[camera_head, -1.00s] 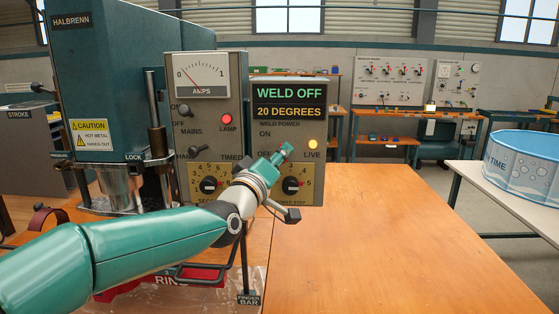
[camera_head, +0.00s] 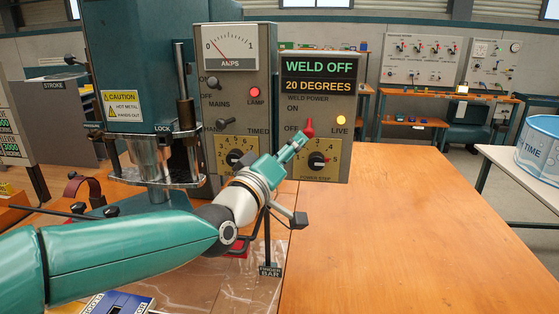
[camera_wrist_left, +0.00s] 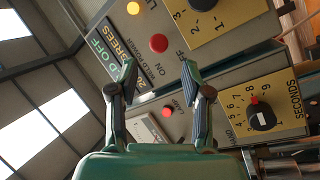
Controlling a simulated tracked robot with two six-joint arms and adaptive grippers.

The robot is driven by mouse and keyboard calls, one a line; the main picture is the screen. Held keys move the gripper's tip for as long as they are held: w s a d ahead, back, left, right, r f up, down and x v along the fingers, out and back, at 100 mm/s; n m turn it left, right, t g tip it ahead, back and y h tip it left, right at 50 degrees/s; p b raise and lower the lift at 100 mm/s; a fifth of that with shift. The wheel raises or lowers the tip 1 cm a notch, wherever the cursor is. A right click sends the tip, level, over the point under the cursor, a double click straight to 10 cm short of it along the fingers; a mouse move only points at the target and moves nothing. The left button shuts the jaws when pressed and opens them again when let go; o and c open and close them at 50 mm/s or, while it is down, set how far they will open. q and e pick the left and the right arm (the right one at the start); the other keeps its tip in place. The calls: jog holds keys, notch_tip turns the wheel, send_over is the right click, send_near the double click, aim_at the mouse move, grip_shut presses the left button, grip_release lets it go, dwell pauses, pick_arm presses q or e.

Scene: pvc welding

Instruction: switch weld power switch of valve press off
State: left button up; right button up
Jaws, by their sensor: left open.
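The weld power switch (camera_head: 309,128) is a red knob on the right-hand grey panel (camera_head: 342,95), beside the OFF label and below ON. Which way it is set I cannot tell. The display (camera_head: 318,75) reads WELD OFF and 20 DEGREES, and the yellow LIVE lamp (camera_head: 340,120) is lit. My left gripper (camera_head: 298,141) points up at the panel, its tip just left of and below the knob. In the left wrist view my left gripper (camera_wrist_left: 159,80) is open and empty, with the red knob (camera_wrist_left: 158,43) beyond its fingertips. Contact does not show. My right gripper is not in view.
A power step dial (camera_head: 317,160) sits below the switch. The left panel carries an AMPS meter (camera_head: 231,47), a red lamp (camera_head: 255,92) and a timer dial (camera_head: 235,157). The finger bar (camera_head: 268,268) stands below my wrist. The wooden bench (camera_head: 400,230) is clear at right.

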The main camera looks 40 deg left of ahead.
pick_arm(q)
jog(key=v, duration=0.4)
jog(key=shift+f, duration=0.1)
dwell(0.3)
